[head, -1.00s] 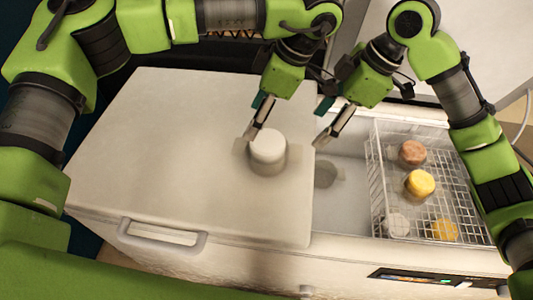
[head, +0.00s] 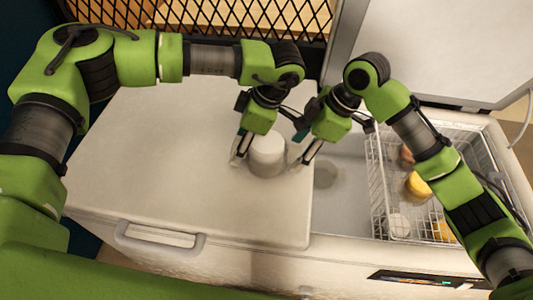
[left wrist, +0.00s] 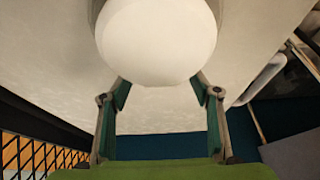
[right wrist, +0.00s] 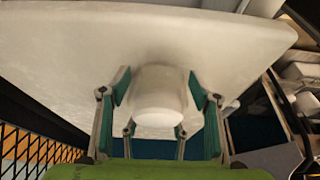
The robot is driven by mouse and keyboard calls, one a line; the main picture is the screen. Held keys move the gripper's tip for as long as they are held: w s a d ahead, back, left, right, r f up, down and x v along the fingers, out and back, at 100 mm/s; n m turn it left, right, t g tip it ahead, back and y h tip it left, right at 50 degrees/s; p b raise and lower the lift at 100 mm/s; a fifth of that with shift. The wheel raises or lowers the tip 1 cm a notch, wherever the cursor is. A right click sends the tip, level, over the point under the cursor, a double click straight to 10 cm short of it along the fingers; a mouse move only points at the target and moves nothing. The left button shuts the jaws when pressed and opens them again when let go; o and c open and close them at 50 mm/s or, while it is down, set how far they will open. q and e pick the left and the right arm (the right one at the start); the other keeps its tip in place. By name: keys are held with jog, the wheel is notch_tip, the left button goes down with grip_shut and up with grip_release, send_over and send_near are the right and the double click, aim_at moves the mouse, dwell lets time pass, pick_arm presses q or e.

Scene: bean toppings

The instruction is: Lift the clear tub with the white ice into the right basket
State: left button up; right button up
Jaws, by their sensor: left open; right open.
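The clear tub with white ice (head: 267,152) stands upright on the closed white lid (head: 150,150) of the chest freezer, near the lid's right edge. My left gripper (head: 239,158) is open at the tub's left side. My right gripper (head: 303,160) is open at its right side. In the right wrist view the tub (right wrist: 159,98) sits between my open fingers, with the left gripper's fingers beyond it. In the left wrist view the white tub (left wrist: 157,38) is close and large. I cannot tell whether the fingers touch it. The wire basket (head: 376,185) hangs in the freezer's open right half.
The basket holds a yellow tub (head: 417,187), a whitish tub (head: 398,224) and others partly hidden by my right arm. The lid's left part is clear. A black mesh (head: 240,18) stands behind.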

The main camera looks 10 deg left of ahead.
pick_arm(q)
jog(key=shift+x, duration=1.4)
pick_arm(e)
jog(key=shift+x, duration=1.35)
pick_arm(q)
jog(key=c, duration=1.2)
pick_arm(e)
jog(key=c, duration=1.2)
pick_arm(q)
jog(key=shift+r, duration=0.1)
jog(key=shift+c, duration=0.2)
pick_arm(e)
jog(key=shift+r, duration=0.1)
jog(key=shift+c, duration=0.2)
